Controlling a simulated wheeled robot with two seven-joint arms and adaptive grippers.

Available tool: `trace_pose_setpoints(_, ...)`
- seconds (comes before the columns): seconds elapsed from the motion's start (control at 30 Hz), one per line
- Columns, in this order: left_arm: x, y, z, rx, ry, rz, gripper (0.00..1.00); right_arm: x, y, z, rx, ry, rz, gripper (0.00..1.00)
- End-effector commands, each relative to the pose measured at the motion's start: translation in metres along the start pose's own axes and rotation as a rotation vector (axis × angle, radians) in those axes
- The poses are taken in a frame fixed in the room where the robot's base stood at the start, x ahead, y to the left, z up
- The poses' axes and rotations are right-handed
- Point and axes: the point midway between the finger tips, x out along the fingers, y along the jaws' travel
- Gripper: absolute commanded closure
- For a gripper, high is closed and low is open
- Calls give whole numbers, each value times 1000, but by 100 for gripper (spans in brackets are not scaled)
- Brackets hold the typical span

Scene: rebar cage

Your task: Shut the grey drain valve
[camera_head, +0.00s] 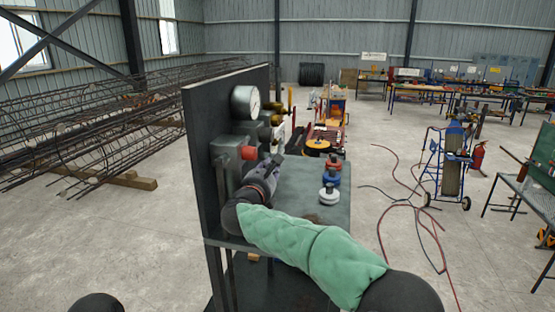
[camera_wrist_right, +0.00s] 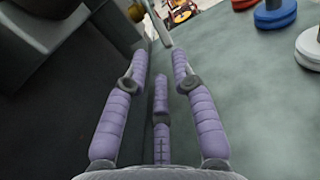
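My right arm, in a green sleeve, reaches across the bench to the dark upright panel (camera_head: 200,140). My right gripper (camera_head: 272,166) is close to the panel's face, below the valves. In the wrist view the purple fingers of this gripper (camera_wrist_right: 160,62) are spread apart with nothing between them. A thin grey bar (camera_wrist_right: 158,24), perhaps the grey drain valve's handle, lies just beyond the fingertips. The valve's body cannot be made out clearly; the gripper and fittings partly hide that area. My left gripper is out of view.
A round gauge (camera_head: 245,102), a red-ended box (camera_head: 248,153) and brass valves (camera_head: 273,105) are on the panel. Red (camera_head: 333,163), blue (camera_head: 331,177) and white (camera_head: 329,195) knobbed discs stand on the bench (camera_head: 300,180) to the right.

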Motion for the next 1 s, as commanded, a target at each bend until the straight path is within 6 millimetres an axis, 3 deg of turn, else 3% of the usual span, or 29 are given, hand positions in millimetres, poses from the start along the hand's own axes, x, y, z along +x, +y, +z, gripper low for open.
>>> trace_pose_setpoints(0.6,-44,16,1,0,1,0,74,89,0,3,-1,1,-1,74)
trace_pose_setpoints(1.0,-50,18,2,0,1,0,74,104,0,0,-1,1,1,74)
